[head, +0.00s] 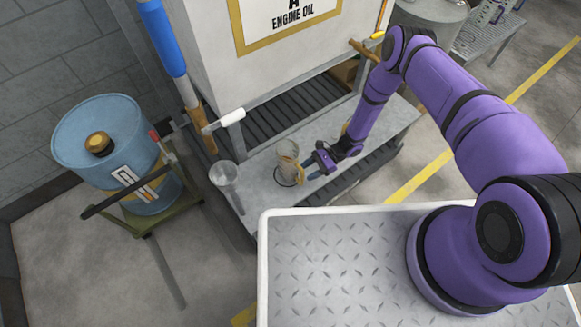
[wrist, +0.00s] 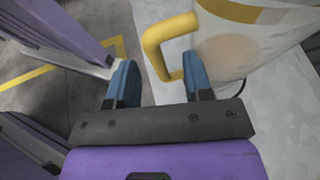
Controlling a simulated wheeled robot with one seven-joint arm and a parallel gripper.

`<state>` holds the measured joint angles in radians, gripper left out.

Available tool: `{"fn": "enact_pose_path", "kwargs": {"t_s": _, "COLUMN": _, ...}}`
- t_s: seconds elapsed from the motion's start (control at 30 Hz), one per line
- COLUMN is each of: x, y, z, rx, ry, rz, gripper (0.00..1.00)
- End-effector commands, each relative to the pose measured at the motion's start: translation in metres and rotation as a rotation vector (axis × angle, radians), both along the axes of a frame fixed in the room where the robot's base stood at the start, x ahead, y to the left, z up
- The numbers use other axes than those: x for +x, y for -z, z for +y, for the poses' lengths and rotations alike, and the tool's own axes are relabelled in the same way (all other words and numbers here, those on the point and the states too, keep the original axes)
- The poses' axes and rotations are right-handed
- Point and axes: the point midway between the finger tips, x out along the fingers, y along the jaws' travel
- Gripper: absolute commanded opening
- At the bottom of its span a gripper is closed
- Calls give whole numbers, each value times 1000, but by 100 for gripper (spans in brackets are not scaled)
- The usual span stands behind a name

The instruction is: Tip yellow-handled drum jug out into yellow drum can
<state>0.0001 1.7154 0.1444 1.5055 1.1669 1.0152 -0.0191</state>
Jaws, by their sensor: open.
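The yellow-handled jug (head: 287,152) stands upright on the grey bench, a clear vessel with an amber tint. In the wrist view its pale body (wrist: 235,50) fills the upper right, and its yellow handle (wrist: 154,42) reaches left from it. My gripper (head: 311,173) is beside the jug on the handle side. In the wrist view my open gripper (wrist: 160,83) has its blue fingers apart, with the lower end of the handle near the right finger. Contact cannot be told. No can that is plainly yellow shows; a blue drum (head: 100,125) with a brass-yellow cap stands at left.
A clear vessel (head: 223,174) stands at the bench's left end. The white engine oil tank (head: 275,65) rises behind the bench (head: 255,208). The drum sits on a green wheeled stand (head: 150,212). Floor between the drum and my base is mostly clear.

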Motion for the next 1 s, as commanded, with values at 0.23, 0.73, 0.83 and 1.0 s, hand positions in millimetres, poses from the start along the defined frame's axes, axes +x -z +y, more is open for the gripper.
{"fn": "enact_pose_path", "kwargs": {"t_s": 0.23, "x": -17, "y": 11, "z": 26, "rx": -1, "ry": -4, "rz": 1, "gripper": 46}}
{"fn": "enact_pose_path", "kwargs": {"t_s": 0.73, "x": -23, "y": 19, "z": 42, "rx": 0, "ry": 0, "rz": 0, "gripper": 35}}
{"fn": "enact_pose_path", "kwargs": {"t_s": 0.83, "x": -22, "y": 19, "z": 42, "rx": 0, "ry": 0, "rz": 0, "gripper": 12}}
{"fn": "enact_pose_path", "kwargs": {"t_s": 1.0, "x": -22, "y": 19, "z": 42, "rx": 0, "ry": 0, "rz": 0, "gripper": 0}}
